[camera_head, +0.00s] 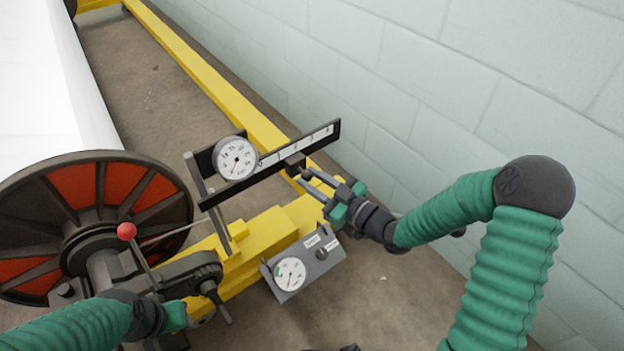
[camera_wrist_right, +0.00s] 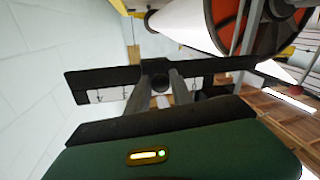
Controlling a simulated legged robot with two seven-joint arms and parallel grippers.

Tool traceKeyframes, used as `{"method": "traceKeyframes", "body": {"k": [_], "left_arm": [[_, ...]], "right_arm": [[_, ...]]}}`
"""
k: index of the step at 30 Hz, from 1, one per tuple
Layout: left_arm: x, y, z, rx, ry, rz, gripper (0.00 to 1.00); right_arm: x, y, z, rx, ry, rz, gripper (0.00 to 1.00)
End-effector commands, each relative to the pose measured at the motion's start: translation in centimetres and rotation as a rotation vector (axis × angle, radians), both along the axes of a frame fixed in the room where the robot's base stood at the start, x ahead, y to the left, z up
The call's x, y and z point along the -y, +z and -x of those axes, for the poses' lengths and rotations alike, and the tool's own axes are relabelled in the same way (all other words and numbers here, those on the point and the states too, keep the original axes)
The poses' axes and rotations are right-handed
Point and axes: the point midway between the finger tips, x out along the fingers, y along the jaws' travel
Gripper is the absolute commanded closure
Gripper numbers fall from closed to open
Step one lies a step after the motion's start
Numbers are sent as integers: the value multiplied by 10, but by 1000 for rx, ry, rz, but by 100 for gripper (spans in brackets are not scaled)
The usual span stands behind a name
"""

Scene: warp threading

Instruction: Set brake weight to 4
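The brake weight (camera_head: 295,164) is a small dark block on the long black weight bar (camera_head: 322,135), toward its outer right half. The bar has a white scale strip whose numerals are too small to read surely. My right gripper (camera_head: 303,177) reaches the weight from the lower right. In the right wrist view its two grey fingers (camera_wrist_right: 161,88) flank the weight's dark round knob (camera_wrist_right: 160,84); I cannot tell whether they press on it. My left gripper (camera_head: 178,316) is at the lower left by the dark brake housing (camera_head: 180,272), its fingers hidden.
A lever with a red ball (camera_head: 127,231) rises by the large orange-and-black wheel (camera_head: 125,190). A block wall (camera_head: 480,110) runs along the right.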

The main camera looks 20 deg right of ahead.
Motion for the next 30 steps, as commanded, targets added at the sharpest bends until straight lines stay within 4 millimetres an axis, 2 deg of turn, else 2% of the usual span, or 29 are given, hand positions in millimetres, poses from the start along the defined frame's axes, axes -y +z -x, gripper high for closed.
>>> {"method": "traceKeyframes", "body": {"k": [1,4,30], "left_arm": [[0,0,0,0,0,0,64],[0,0,0,0,0,0,64],[0,0,0,0,0,0,64]], "right_arm": [[0,0,0,0,-1,0,87],[1,0,0,0,-1,0,100],[1,0,0,-1,-2,0,100]]}}
